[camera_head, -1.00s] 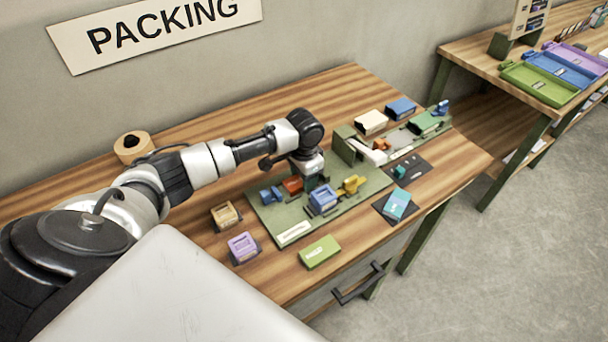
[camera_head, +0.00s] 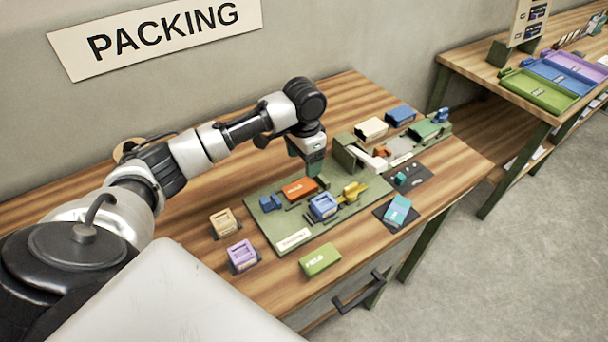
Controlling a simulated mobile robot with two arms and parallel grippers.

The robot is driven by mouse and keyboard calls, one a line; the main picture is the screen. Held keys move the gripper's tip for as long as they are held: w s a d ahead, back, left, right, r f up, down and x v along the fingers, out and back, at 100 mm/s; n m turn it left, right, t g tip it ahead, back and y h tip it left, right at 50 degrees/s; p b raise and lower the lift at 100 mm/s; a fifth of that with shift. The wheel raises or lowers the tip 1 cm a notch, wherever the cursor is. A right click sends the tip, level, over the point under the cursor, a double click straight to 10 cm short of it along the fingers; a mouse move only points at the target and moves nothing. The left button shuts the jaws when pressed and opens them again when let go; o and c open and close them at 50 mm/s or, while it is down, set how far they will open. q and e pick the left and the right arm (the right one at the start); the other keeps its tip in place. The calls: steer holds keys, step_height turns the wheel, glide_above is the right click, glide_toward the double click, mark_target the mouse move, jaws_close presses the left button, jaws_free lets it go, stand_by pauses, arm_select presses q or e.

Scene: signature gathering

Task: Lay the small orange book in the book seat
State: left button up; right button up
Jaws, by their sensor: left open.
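The small orange book (camera_head: 299,188) lies flat on the green board (camera_head: 264,222), towards its back edge. A dark blue piece (camera_head: 271,203) is to its left and a blue box-like piece (camera_head: 322,206) is in front of it. My left gripper (camera_head: 315,176) is open and empty, above and just to the right of the book, and seems clear of it. The seat edges under the book are too small to make out. My right gripper is not in view.
A yellow piece (camera_head: 353,191) stands at the board's right. A tan box (camera_head: 223,221), a purple box (camera_head: 242,255) and a green book (camera_head: 320,260) lie around the board. A teal book (camera_head: 398,210) is on a dark mat at right.

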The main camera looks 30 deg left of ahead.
arm_select(q)
steer(key=shift+r, duration=1.6)
